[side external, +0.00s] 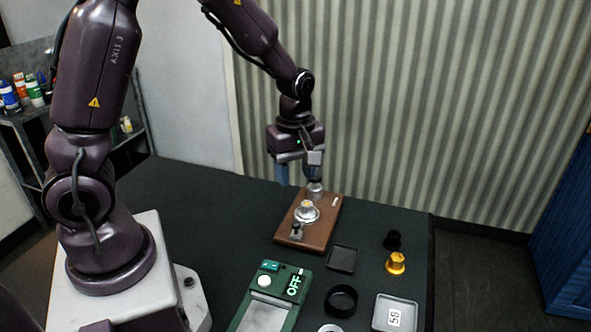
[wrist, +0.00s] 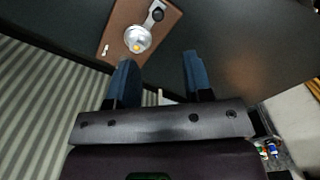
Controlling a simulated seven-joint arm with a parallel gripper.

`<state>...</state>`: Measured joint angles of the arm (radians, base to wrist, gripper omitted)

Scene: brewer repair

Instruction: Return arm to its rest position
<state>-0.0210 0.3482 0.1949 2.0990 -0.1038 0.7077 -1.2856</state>
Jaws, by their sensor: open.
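My gripper (side external: 298,172) is over the far end of the brown wooden board (side external: 327,213) in the side view. In the wrist view my gripper (wrist: 158,68) shows two blue fingers spread apart with nothing between them. A silver round part with a yellowish centre (side external: 307,211) sits on the board, and it also shows in the wrist view (wrist: 138,39), ahead of the left finger. A small dark-topped fitting (side external: 297,231) stands at the near end of the board. A grey cylindrical part (side external: 315,190) shows at the far end, just below the gripper; I cannot tell whether they touch.
The dark table (side external: 200,205) is clear to the left of the board. A green device marked OFF (side external: 284,292), a black square (side external: 342,259), a black ring (side external: 341,300), a scale (side external: 396,312), a brass part (side external: 396,263) and a black knob (side external: 393,240) occupy the near right.

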